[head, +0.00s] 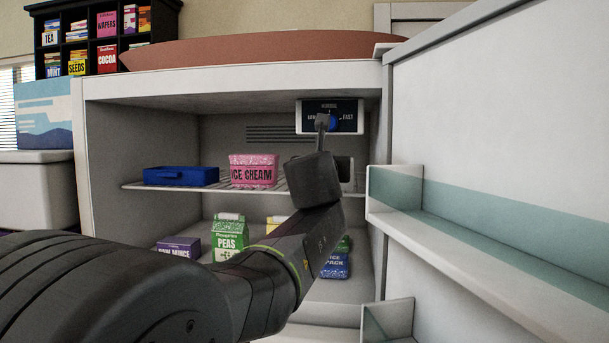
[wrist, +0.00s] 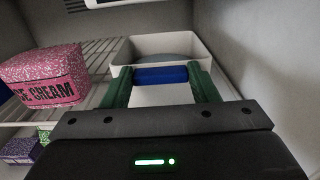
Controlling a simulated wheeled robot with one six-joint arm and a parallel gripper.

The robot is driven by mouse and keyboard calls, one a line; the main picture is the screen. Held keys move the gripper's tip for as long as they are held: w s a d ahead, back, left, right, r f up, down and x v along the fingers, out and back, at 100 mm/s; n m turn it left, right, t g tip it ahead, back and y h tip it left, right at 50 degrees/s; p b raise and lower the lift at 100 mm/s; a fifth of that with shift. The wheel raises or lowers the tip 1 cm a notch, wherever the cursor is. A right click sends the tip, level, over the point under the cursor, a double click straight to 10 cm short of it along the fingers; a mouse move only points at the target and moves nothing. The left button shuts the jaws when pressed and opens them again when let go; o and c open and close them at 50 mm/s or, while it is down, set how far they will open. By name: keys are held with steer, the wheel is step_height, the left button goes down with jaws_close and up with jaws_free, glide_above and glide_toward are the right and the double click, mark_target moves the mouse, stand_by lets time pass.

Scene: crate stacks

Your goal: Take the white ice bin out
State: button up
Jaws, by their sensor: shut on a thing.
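The white ice bin (wrist: 190,43) is on the right side of the wire shelf in the wrist view, with something bluish-grey inside. A blue handle (wrist: 160,74) is on its near side. My gripper (wrist: 159,79) has its green fingers at both ends of this handle and is shut on it. In the head view, a pale part of the bin (head: 346,172) shows just right of my wrist; the rest of the bin and my fingertips are hidden behind my arm.
A pink ice cream box (head: 254,171) stands close left of the bin, with a blue tray (head: 181,176) farther left. Below are a peas carton (head: 229,238) and a blue ice pack (head: 335,265). The open door's rack (head: 470,250) is at right; a dial panel (head: 349,115) is above.

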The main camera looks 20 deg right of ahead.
steer(key=shift+r, duration=0.2)
steer(key=r+p+v, duration=0.3)
steer(key=v, duration=1.5)
steer(key=shift+d+r, duration=0.1)
steer(key=p+v, duration=0.6)
steer(key=v, duration=1.2)
steer(key=shift+d, duration=0.15)
stand_by(0.6)
